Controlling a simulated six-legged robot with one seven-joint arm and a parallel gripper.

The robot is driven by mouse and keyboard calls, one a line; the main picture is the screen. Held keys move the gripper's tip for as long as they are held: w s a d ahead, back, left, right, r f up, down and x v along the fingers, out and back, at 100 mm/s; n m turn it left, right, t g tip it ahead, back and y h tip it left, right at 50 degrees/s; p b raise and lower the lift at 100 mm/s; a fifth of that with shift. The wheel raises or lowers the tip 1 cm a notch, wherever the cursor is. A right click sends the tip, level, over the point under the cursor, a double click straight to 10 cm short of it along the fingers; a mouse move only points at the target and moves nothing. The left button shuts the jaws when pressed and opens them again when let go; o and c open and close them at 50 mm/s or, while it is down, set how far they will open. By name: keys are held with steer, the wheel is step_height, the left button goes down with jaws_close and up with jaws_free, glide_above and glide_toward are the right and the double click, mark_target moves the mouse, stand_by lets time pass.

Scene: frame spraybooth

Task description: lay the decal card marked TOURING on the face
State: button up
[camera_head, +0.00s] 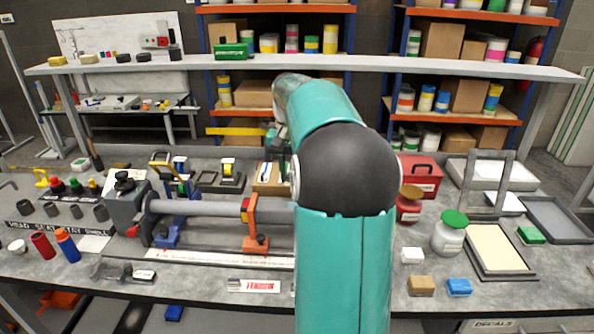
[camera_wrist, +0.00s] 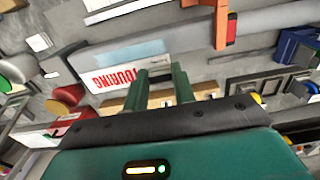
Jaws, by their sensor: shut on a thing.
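The decal card (camera_wrist: 118,78) is white with red TOURING lettering, upside down in the wrist view, and a pale blue strip along one edge. My gripper (camera_wrist: 161,76) has its two green fingers shut on this card, in the air over the bench. In the head view my arm hides the card and most of the gripper. A grey frame tube (camera_head: 195,207) lies level in a stand with an orange clamp (camera_head: 255,228). The tube also shows in the wrist view (camera_wrist: 268,20), beyond the card. I cannot tell which surface is the face.
Another card with red lettering (camera_head: 254,286) lies at the bench's front. A white jar with a green lid (camera_head: 448,236), a red toolbox (camera_head: 420,176) and a cream-coloured tray (camera_head: 497,250) stand right of my arm. Bottles and caps crowd the left. A shelf (camera_head: 330,64) spans the back.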

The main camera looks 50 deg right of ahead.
steer(key=shift+s+a, duration=0.2)
steer(key=shift+a, duration=0.05)
steer(key=shift+w+a+f, duration=0.1)
steer(key=shift+a+f, duration=0.05)
steer(key=shift+f, duration=0.1)
steer(key=shift+w+f, duration=0.2)
steer(key=shift+f, duration=0.3)
steer(key=shift+s+f, duration=0.15)
steer(key=shift+f, duration=2.1)
steer(key=shift+f, duration=0.7)
